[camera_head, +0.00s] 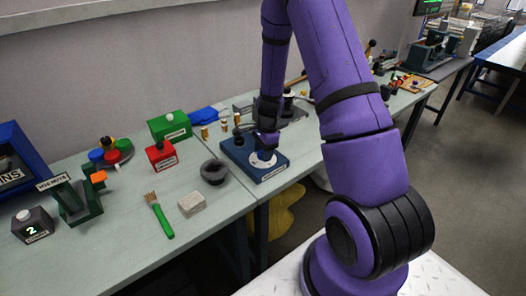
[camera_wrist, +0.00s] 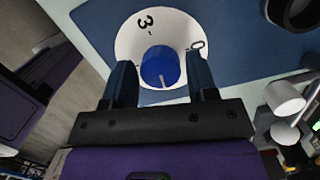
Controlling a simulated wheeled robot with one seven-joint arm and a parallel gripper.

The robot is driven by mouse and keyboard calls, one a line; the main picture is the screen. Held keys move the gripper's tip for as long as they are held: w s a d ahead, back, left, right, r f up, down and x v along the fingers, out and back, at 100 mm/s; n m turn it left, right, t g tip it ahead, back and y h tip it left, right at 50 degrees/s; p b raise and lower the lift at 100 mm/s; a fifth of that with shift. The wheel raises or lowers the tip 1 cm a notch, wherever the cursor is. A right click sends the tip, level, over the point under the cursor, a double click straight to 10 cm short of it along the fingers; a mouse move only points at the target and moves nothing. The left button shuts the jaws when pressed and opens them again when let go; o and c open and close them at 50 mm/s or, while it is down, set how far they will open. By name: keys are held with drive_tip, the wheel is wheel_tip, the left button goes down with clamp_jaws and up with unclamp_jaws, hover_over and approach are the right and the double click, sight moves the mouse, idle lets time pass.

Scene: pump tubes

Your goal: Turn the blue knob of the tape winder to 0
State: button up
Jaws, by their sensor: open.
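The tape winder is a blue box (camera_head: 236,152) with a label on its front, on the grey-green table. Its white dial (camera_head: 258,165) shows under my gripper (camera_head: 266,146). In the wrist view the white dial (camera_wrist: 133,46) carries a "3" at upper left and a round mark, perhaps a 0, at right. The blue knob (camera_wrist: 160,66) stands at the dial's middle, with a pale line on it pointing down in the picture. My gripper (camera_wrist: 161,72) is open, one finger on each side of the knob. I cannot tell whether the fingers touch it.
A dark grey ring-shaped bowl (camera_head: 214,173), a beige block (camera_head: 191,203) and a green-handled brush (camera_head: 161,218) lie left of the winder. A red box (camera_head: 161,155) and a green box (camera_head: 170,126) stand behind. Small brass cylinders (camera_head: 223,126) are close behind the winder.

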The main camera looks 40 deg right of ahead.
drive_tip(key=m, duration=0.4)
drive_tip(key=shift+t, duration=0.4)
drive_tip(key=m, duration=0.4)
drive_tip(key=shift+m+h, duration=0.3)
drive_tip(key=c, duration=0.8)
drive_tip(key=n, duration=0.3)
drive_tip(key=shift+n, duration=0.3)
